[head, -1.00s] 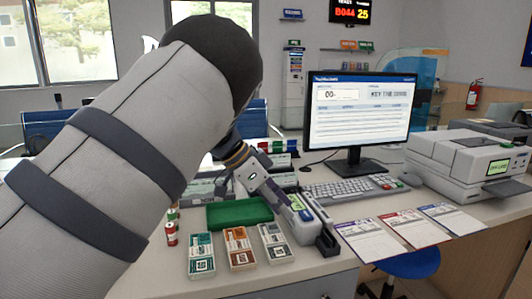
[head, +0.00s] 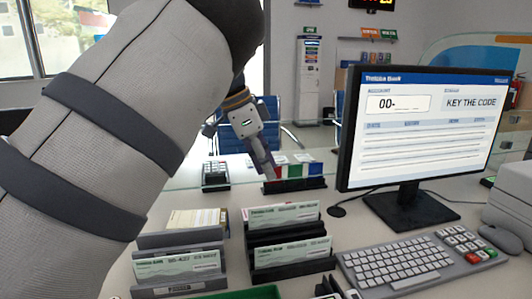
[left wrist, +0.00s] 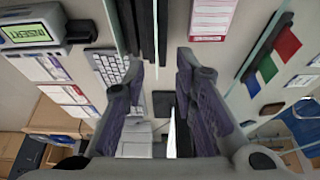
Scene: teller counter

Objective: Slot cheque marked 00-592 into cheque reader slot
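Several pale green cheques stand upright in racks on the counter in the head view: one in the front left rack (head: 178,264), one at the back right (head: 285,213), one below it (head: 290,252). Their numbers are too small to read surely. My left gripper (head: 265,165) hangs above and behind the racks, apart from them, with no cheque seen in it. In the left wrist view its fingers (left wrist: 158,70) are spread with a gap between them. The cheque reader (left wrist: 28,38) shows a green "INSERT" screen there; its slot is unclear. My right gripper is out of view.
A monitor (head: 420,125) reads "00-" and "KEY THE CODE". The keyboard (head: 405,262) lies before it. A glass partition, a keypad (head: 215,175) and coloured folders (head: 295,170) stand behind the racks. A green tray (head: 240,294) shows at the bottom edge.

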